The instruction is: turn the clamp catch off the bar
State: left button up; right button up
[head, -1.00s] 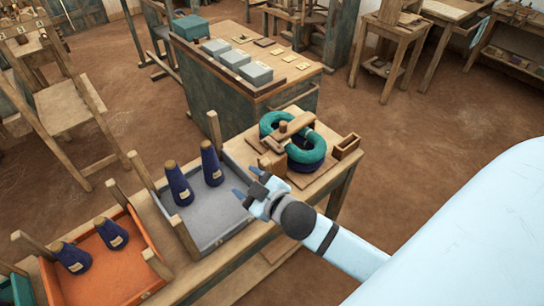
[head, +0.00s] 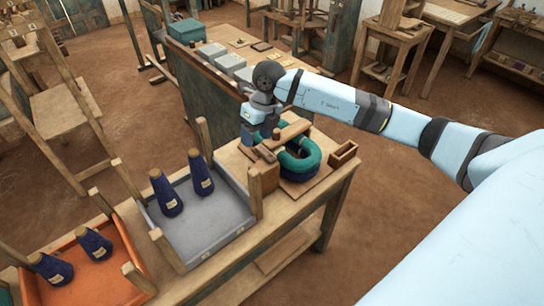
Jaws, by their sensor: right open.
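A wooden clamp bar (head: 292,131) lies across the teal and dark blue ring-shaped bundles (head: 309,162) on a board at the far end of the bench. A small brown wooden piece (head: 265,154) at the bar's left end may be the catch; my gripper partly covers this end, so how it sits on the bar cannot be made out. My right gripper (head: 255,138) is open, pointing down just above and left of that end. Whether it touches the wood is unclear. My left gripper is not in view.
A small open wooden box (head: 343,153) stands right of the bundles. A grey tray (head: 215,222) with two dark blue cones (head: 166,194) and an orange tray (head: 118,270) with two more lie nearer. Upright wooden posts (head: 255,192) rise around the trays.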

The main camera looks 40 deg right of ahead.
aim_at(272, 157)
jog(key=d+h, duration=0.3)
jog(key=d, duration=0.3)
jog(key=shift+m, duration=0.4)
jog(key=f, duration=0.4)
jog(key=f+p, duration=0.1)
jog(key=f, duration=0.3)
jog(key=f+p, duration=0.1)
jog(key=f, duration=0.3)
jog(key=shift+w+a+f, duration=0.2)
jog(key=shift+w+a, duration=0.1)
jog(key=c, duration=0.9)
